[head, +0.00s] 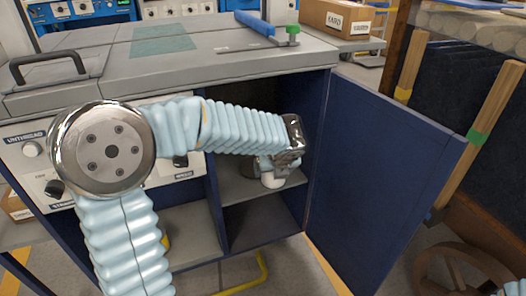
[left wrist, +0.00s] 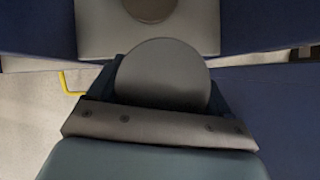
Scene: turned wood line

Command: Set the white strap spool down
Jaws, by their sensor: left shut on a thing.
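The white strap spool (head: 269,180) is inside the open cabinet, at the front part of the middle shelf (head: 240,190). My left gripper (head: 280,162) reaches in from the left and is shut on the spool from above. In the left wrist view the spool's round top (left wrist: 162,68) shows grey in shadow, directly in front of the gripper. I cannot tell whether the spool's bottom touches the shelf. The fingertips are mostly hidden. My right gripper is not in view.
A dark round object (left wrist: 150,8) stands on the shelf beyond the spool. The blue cabinet door (head: 378,165) stands open on the right. The grey worktop (head: 190,62) is above the opening. A lower compartment (head: 262,220) looks empty.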

